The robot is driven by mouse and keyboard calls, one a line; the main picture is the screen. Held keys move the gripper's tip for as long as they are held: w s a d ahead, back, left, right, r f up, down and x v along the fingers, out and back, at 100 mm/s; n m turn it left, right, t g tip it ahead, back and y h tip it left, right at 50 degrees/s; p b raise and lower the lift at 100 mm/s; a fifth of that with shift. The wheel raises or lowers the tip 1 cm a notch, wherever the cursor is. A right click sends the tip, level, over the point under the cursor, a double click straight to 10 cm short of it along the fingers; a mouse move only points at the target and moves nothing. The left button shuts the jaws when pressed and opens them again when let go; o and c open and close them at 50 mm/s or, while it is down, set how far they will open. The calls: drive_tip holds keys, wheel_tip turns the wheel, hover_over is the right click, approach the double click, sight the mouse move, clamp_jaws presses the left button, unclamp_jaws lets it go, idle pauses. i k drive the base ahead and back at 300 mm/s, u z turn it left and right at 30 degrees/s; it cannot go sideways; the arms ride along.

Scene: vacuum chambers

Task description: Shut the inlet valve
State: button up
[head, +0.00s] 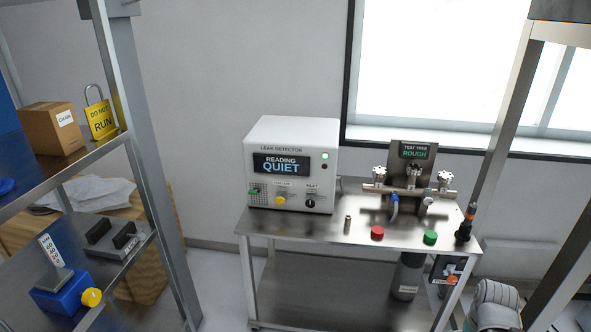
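The leak detector (292,150) is a white box at the back left of the steel cart, its screen reading "QUIET". A small black knob (310,203) sits at the lower right of its front, under a label that looks like "INLET". The knob is too small for me to tell its setting. A yellow knob (280,200) is to its left. The test tree (410,190), marked "ROUGH", stands to the right with several silver handwheels and a blue hose or handle (394,207). My gripper is not in view; a grey part, probably my arm, shows at the lower right.
Shelving with a box (52,130) stands left; a frame post rises right. The cart's front left top is clear.

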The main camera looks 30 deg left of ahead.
sight(310, 204)
drive_tip(key=u, duration=0.25)
drive_tip(key=i, duration=0.55)
drive_tip(key=u, duration=0.9)
